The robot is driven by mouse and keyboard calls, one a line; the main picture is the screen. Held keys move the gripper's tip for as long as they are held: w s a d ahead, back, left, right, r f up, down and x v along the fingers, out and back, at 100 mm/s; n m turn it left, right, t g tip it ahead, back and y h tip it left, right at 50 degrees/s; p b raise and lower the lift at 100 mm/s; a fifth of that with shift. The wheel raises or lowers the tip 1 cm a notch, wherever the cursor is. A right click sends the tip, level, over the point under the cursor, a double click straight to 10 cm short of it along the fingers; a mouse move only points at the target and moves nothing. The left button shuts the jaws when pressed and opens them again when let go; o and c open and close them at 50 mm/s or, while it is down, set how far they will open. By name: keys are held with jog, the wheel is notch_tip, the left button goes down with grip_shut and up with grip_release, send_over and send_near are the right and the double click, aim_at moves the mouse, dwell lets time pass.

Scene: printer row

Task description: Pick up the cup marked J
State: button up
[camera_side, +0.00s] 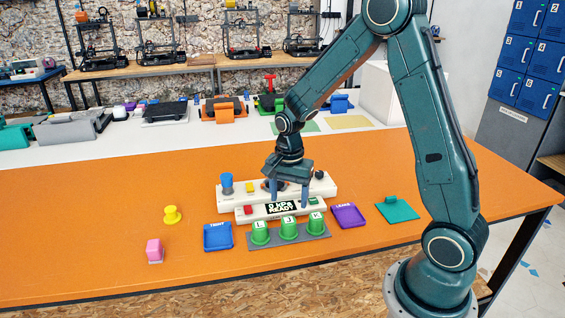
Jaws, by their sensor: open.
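Three green cups stand in a row on a grey strip (290,240). The middle cup (289,230) appears to carry the letter J on its top label. The left cup (260,234) looks marked L, and the right cup (315,224) has a letter too small to read surely. My gripper (291,200) points down with its fingers apart and empty. In the picture it is just above and behind the middle cup, in front of the white device; its exact height is hard to tell.
The white device (325,188) behind the cups shows "0 kPa READY". A blue tray marked TIGHT (218,236) lies left, a purple tray marked LEAKS (347,216) right. A teal plate (397,210), yellow knob (172,215) and pink block (155,250) stand farther out. The orange table's left is clear.

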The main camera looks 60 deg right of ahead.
aim_at(289, 220)
jog(key=shift+f, duration=2.45)
jog(key=shift+f, duration=0.1)
jog(key=shift+w+d+f, duration=0.1)
jog(key=shift+d+f, duration=0.05)
jog(key=shift+f, duration=2.35)
jog(key=c, duration=1)
